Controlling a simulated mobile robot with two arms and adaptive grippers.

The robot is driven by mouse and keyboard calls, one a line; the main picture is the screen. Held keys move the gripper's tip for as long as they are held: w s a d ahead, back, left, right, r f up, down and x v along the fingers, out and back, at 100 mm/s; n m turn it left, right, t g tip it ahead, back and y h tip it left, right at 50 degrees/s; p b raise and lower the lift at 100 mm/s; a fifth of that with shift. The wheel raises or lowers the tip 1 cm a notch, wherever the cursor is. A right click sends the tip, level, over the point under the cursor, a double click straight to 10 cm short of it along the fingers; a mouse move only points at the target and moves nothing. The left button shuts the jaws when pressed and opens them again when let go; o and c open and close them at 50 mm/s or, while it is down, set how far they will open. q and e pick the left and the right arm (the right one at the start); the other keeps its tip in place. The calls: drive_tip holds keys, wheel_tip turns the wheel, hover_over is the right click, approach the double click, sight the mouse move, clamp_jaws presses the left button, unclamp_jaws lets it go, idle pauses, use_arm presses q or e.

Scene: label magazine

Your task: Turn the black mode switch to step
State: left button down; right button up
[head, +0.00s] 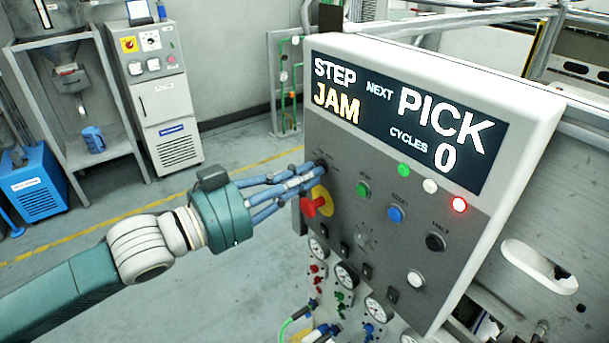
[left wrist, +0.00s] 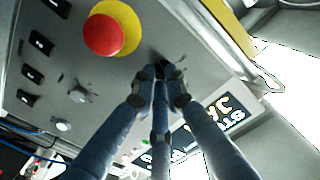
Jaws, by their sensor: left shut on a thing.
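The black mode switch (head: 321,165) sits at the upper left of the grey control panel, just below the display. My left gripper (head: 318,172) reaches in from the left and its fingers are shut on the switch. In the left wrist view, the fingertips (left wrist: 162,76) meet at the dark switch (left wrist: 164,64) and cover most of it, so its pointer direction cannot be told. The display (head: 400,112) reads STEP, JAM, NEXT PICK and CYCLES 0. My right gripper is not in view.
A red emergency stop on a yellow base (head: 316,204) sits close below the fingers; it also shows in the left wrist view (left wrist: 106,34). Green (head: 362,189), blue (head: 396,214) and black (head: 435,242) buttons lie to the right. Gauges (head: 346,275) line the lower panel.

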use_arm(q)
drive_tip(key=shift+m, duration=0.4)
drive_tip(key=c, duration=1.8)
unclamp_jaws()
drive_tip(key=shift+o, duration=0.2)
drive_tip(key=v, duration=1.2)
drive_tip(key=shift+w+f, duration=0.1)
drive_tip(key=shift+w, duration=0.05)
